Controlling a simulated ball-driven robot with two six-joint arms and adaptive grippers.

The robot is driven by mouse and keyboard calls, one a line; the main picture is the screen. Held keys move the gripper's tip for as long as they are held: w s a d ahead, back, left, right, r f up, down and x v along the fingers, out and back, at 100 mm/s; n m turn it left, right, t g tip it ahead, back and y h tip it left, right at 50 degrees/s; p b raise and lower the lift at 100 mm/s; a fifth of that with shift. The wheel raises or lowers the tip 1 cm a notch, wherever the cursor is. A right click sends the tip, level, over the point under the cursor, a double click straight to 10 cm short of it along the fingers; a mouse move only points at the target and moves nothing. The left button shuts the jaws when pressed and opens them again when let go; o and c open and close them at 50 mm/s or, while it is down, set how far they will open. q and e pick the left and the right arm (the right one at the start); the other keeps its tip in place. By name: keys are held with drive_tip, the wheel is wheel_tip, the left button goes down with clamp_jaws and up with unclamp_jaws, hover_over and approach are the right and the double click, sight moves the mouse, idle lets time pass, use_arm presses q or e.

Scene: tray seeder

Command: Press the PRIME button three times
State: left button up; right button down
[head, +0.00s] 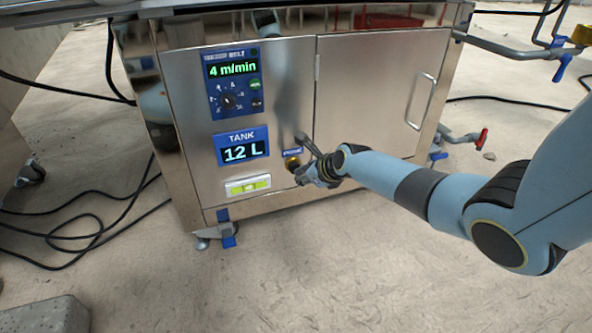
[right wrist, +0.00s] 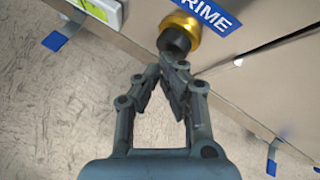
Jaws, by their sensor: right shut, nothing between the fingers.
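The PRIME button (right wrist: 176,40) is a dark cap in a gold collar, below a blue PRIME label (right wrist: 212,14) in the right wrist view. In the head view the gold collar (head: 291,163) shows low on the steel cabinet front, partly covered by my gripper. My right gripper (right wrist: 171,62) is shut and empty. Its fingertips are at the lower edge of the dark cap; I cannot tell whether they touch it. The right gripper also shows in the head view (head: 299,170), in front of the button. My left gripper is not in view.
The cabinet carries a belt panel (head: 233,83) reading 4 m/min, a tank display (head: 241,146) reading 12 L and a green level (head: 248,186). A door with a handle (head: 421,101) is at the right. Black cables (head: 90,230) lie on the floor at the left.

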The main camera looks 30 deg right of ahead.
drive_tip(key=shift+w+d, duration=0.1)
drive_tip(key=shift+w, duration=0.3)
idle(0.3)
drive_tip(key=shift+r, duration=0.1)
drive_tip(key=shift+s+a+p, duration=0.15)
drive_tip(key=shift+s+p, duration=0.25)
drive_tip(key=shift+s, duration=0.15)
drive_tip(key=shift+s+a+p, duration=0.15)
drive_tip(key=shift+s+p, duration=0.2)
drive_tip(key=shift+s, duration=0.15)
